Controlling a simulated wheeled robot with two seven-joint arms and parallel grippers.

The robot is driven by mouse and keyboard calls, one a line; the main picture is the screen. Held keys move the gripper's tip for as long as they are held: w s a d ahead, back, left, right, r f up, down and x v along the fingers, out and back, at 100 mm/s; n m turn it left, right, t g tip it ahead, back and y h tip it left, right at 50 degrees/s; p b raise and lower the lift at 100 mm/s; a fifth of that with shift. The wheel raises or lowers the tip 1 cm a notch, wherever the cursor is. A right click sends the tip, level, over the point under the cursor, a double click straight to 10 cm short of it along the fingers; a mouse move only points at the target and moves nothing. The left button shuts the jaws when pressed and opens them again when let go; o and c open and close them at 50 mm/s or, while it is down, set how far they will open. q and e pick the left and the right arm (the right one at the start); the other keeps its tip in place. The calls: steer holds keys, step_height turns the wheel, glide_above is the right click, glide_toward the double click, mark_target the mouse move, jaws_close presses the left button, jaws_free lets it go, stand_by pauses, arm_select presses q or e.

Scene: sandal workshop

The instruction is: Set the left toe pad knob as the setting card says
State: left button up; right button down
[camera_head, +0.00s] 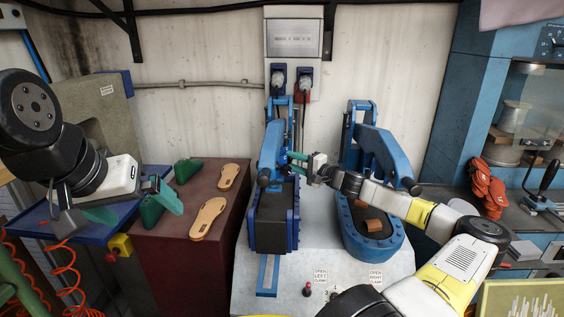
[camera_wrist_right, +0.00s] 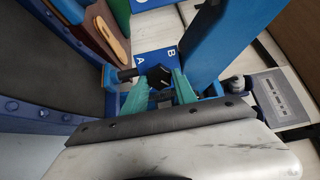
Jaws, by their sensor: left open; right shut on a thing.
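The left blue press (camera_head: 268,215) stands left of centre in the head view, with a dark pad on its lower part. My right gripper (camera_head: 297,160) is at the upper right side of this press. In the right wrist view its teal fingers (camera_wrist_right: 158,92) are shut on a black knob (camera_wrist_right: 158,75). Behind the knob is a blue plate (camera_wrist_right: 150,60) marked A and B. I cannot tell which mark the knob points to. My left gripper (camera_head: 137,204) is open and empty at the left, over the red-brown bench's edge. I cannot make out a setting card.
The right blue press (camera_head: 374,240) holds a brown piece. Two tan soles (camera_head: 208,218) and green forms (camera_head: 187,170) lie on the red-brown bench (camera_head: 170,262).

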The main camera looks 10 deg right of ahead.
steer(key=shift+d, duration=0.15)
steer(key=c, duration=1)
jaws_free()
steer(key=v, duration=0.7)
steer(key=shift+s, duration=0.3)
steer(key=shift+d, duration=0.15)
